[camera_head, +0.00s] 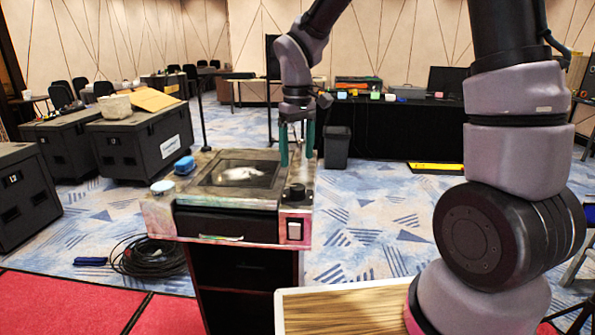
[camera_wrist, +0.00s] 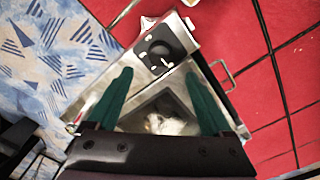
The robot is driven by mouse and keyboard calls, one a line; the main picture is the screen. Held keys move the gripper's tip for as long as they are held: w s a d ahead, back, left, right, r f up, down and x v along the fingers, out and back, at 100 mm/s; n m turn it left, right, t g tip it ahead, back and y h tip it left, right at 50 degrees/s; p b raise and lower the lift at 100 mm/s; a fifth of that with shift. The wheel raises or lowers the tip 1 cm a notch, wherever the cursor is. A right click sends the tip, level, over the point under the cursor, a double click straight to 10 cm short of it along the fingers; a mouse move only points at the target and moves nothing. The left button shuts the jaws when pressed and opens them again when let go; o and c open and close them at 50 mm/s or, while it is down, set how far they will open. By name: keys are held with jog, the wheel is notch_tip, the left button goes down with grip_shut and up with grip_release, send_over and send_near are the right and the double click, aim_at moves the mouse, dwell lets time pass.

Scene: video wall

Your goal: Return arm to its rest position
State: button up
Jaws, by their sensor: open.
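My arm (camera_head: 513,140) rises at the right of the head view and bends over to the middle. My gripper (camera_head: 297,150) points down with its two green fingers apart and nothing between them. It hangs above the right part of a worn metal appliance (camera_head: 160,212), near its black knob (camera_head: 297,192). In the wrist view the green fingers (camera_wrist: 158,100) are spread wide. The knob (camera_wrist: 160,50) shows beyond the fingertips, and the dark recessed panel with a whitish patch (camera_wrist: 165,122) lies between them.
The appliance stands on a dark cabinet (camera_head: 235,285). A wooden-topped surface (camera_head: 340,312) is at the front. Black cases (camera_head: 140,140), a bin (camera_head: 336,147) and a black-draped table (camera_head: 400,130) stand behind.

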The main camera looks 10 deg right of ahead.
notch_tip(320, 180, up, 2)
jog(key=shift+r, duration=0.1)
jog(key=s+d+r+m+t+y, duration=0.2)
jog(key=s+d+r+m+t, duration=0.5)
jog(key=d, duration=1.1)
jog(key=s+r+m, duration=0.4)
jog(key=s+r, duration=0.2)
jog(key=r, duration=0.2)
jog(key=shift+s+r, duration=0.4)
